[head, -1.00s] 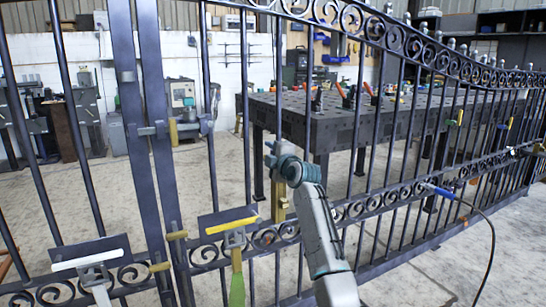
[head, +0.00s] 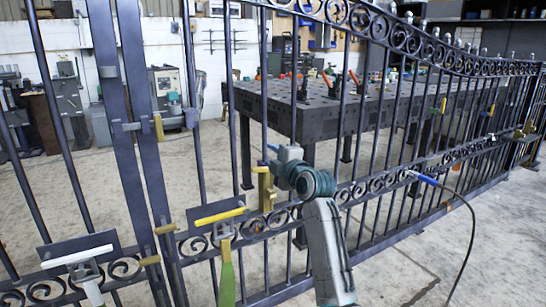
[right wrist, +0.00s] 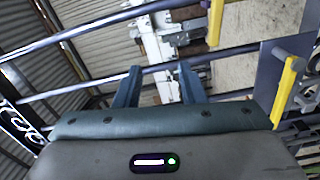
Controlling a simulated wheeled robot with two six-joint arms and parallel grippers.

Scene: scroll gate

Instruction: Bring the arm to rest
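My right arm reaches up from the bottom middle of the head view. Its gripper (head: 280,155) is small there, in front of the gate's bars and beside a yellow upright piece (head: 266,188). I cannot tell in that view whether they touch. In the right wrist view the two dark blue fingers of the right gripper (right wrist: 160,85) stand apart with nothing held between them. Gate bars (right wrist: 90,84) run across behind them. My left gripper is not in view.
The dark iron gate (head: 128,130) spans the head view. A white-handled lever (head: 78,256) and a yellow-handled lever (head: 219,216) sit low on it. A blue-ended cable (head: 424,179) hangs right. A dark table (head: 330,118) stands behind the gate.

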